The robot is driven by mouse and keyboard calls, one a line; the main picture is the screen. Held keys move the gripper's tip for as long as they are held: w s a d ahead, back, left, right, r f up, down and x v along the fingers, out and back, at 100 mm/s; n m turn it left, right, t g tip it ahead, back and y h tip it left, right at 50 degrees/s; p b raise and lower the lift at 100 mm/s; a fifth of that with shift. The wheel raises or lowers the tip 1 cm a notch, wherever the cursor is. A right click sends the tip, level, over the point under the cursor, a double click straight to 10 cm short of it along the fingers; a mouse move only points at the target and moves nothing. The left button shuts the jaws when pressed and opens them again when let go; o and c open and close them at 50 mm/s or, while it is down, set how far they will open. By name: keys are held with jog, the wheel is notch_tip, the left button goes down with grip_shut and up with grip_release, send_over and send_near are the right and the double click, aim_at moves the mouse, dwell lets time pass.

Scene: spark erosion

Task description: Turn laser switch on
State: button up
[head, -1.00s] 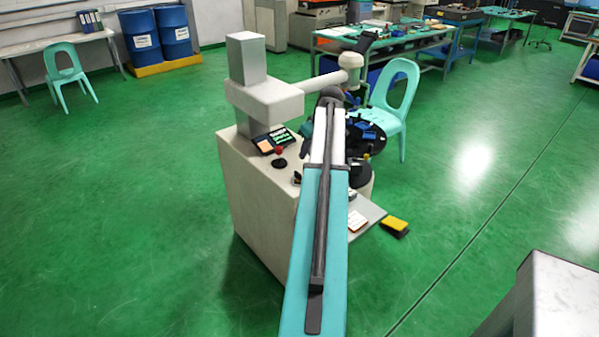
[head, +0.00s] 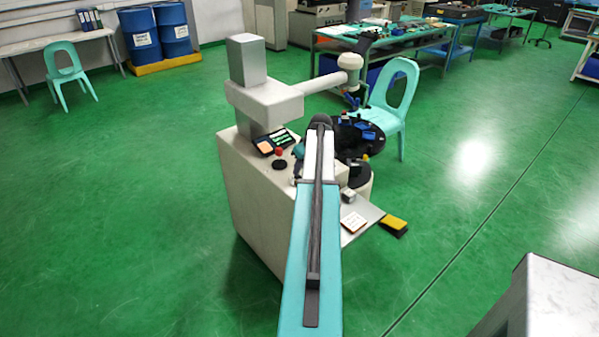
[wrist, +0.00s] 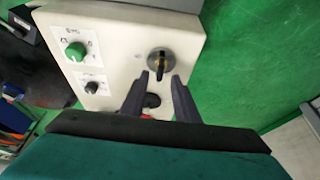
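In the wrist view a pale control panel (wrist: 118,60) lies under my gripper (wrist: 159,76). My gripper is open, its two dark fingers apart and nothing visibly held between them. A round metal switch with a dark handle (wrist: 161,58) sits just beyond the fingertips, roughly centred on the gap. A black knob (wrist: 152,101) shows between the fingers, nearer the wrist. A green knob (wrist: 76,52) and a small black knob (wrist: 92,87) are to the left. The labels are too small to read, so I cannot tell which is the laser switch. In the head view my arm hides the gripper.
The pale machine (head: 250,200) stands on the green floor, with a keypad (head: 277,141) and red button (head: 279,152) on top. A turquoise chair (head: 400,105) stands behind it. A grey cabinet (head: 550,300) is at lower right. The floor left of the machine is clear.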

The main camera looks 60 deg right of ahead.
aim_at(298, 177)
jog(key=shift+p+x, duration=0.45)
jog(key=shift+x, duration=1.5)
grip_shut()
